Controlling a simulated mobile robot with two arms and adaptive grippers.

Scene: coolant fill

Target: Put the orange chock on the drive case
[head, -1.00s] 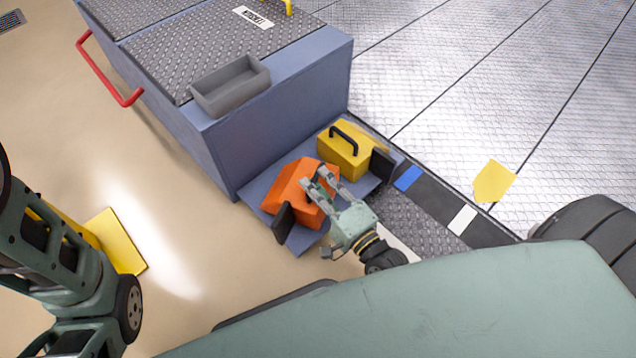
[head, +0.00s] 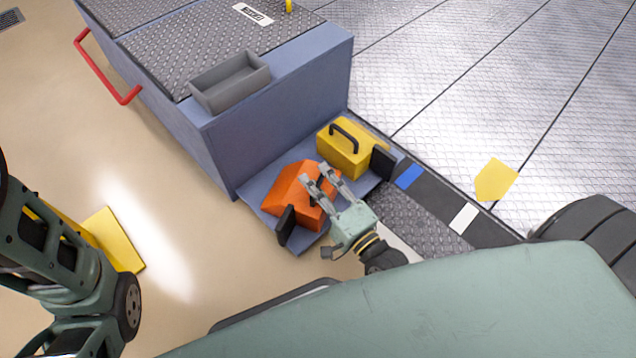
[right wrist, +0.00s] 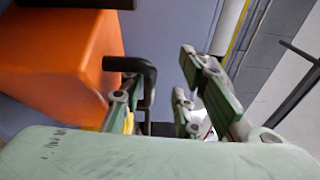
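The orange chock (head: 289,186) sits on a low blue-grey shelf at the foot of a large blue-grey case (head: 275,125) with a tread-plate top, which looks like the drive case. My right gripper (head: 313,173) is over the chock's right side, fingers apart. In the right wrist view the chock (right wrist: 55,60) fills the left. Its black handle (right wrist: 148,75) lies close to the left finger, with a gap to the right finger of the gripper (right wrist: 160,78). The fingers hide part of the handle in the head view. My left arm shows at the lower left; its gripper is not visible.
A yellow chock (head: 346,150) with a black handle stands beside the orange one. Black end stops (head: 286,225) edge the shelf (head: 253,190). A grey open tray (head: 232,86) sits on the case's near top edge. A red handrail (head: 98,68) is on its left side.

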